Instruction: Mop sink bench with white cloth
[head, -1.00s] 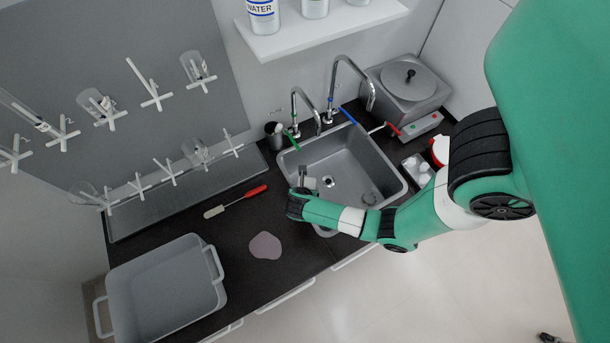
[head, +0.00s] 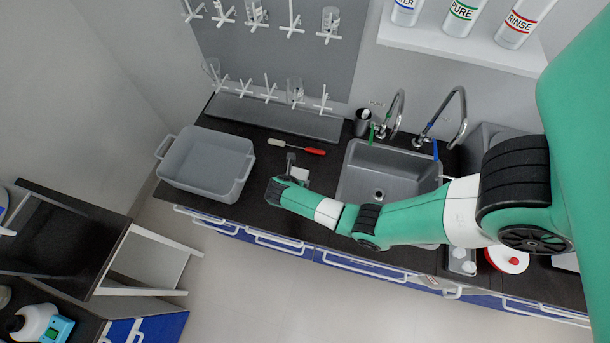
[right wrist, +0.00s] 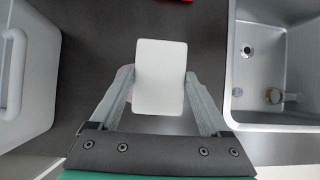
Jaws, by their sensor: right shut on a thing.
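My right gripper (head: 290,170) is over the black sink bench (head: 240,208), between the grey tub and the sink. It is shut on the white cloth (right wrist: 160,76), a pale flat rectangle, which shows partly in the head view (head: 301,174). In the right wrist view a sliver of a pinkish stain (right wrist: 125,74) shows at the left of the cloth; the rest is hidden behind cloth and gripper. Whether the cloth touches the bench is unclear. My left gripper is not in view.
The steel sink (head: 352,185) lies to the right, with taps behind it. A grey tub (head: 187,178) stands at the left of the bench. A red-handled tool (head: 296,147) lies behind the gripper. A drying rack (head: 230,105) stands at the back wall.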

